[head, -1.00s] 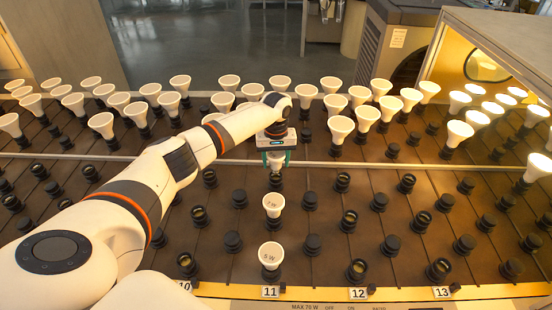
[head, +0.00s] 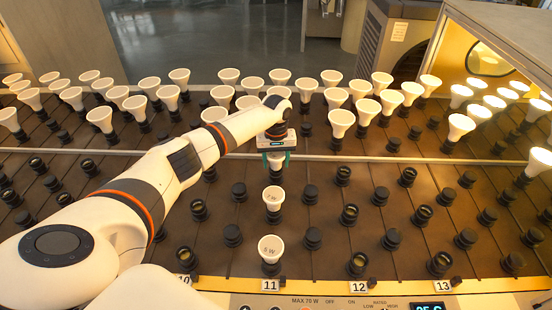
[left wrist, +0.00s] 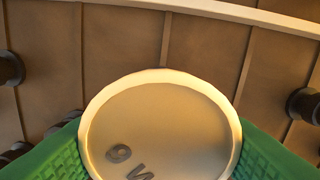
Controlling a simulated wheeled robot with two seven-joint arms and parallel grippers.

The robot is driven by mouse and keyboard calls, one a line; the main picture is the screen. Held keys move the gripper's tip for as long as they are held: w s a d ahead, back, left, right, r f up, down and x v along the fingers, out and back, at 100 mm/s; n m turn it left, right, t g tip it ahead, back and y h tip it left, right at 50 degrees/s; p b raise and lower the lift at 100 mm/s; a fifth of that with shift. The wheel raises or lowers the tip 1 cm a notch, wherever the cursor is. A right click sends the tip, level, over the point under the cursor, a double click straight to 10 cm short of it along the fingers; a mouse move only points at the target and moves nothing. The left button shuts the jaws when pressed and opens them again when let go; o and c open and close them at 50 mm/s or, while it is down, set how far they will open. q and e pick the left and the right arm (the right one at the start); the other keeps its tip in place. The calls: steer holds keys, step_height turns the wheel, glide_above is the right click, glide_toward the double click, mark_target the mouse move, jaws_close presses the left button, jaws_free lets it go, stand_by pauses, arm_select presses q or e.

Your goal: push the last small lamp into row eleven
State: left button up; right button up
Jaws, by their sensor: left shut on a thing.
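My left gripper (head: 277,158) is over row eleven, beyond two small white lamps standing in that row. Its green fingers are shut on a small white lamp (head: 275,164), mostly hidden by the gripper in the head view. In the left wrist view the held lamp's round face (left wrist: 160,125) sits between the green pads, with part of a printed marking showing. A dark socket (head: 276,178) shows just below the held lamp; I cannot tell how deep the lamp sits in it. The two standing lamps are the middle one (head: 273,196) and the near one (head: 270,248), above label 11 (head: 270,285).
Dark empty sockets (head: 312,239) fill the nearby rows on both sides. A pale rail (head: 350,158) crosses the board beyond the gripper, with many larger white lamps behind it. Lit lamps (head: 461,126) stand at the right beside a wooden housing (head: 505,30). A control panel (head: 330,303) lies along the front.

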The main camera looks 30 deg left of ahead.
arm_select(q)
steer(key=shift+f, duration=0.2)
steer(key=o, duration=1.1)
steer(key=shift+c, duration=0.2)
steer(key=shift+r, duration=0.15)
step_height(320, 180, up, 12)
steer(key=shift+f, duration=0.1)
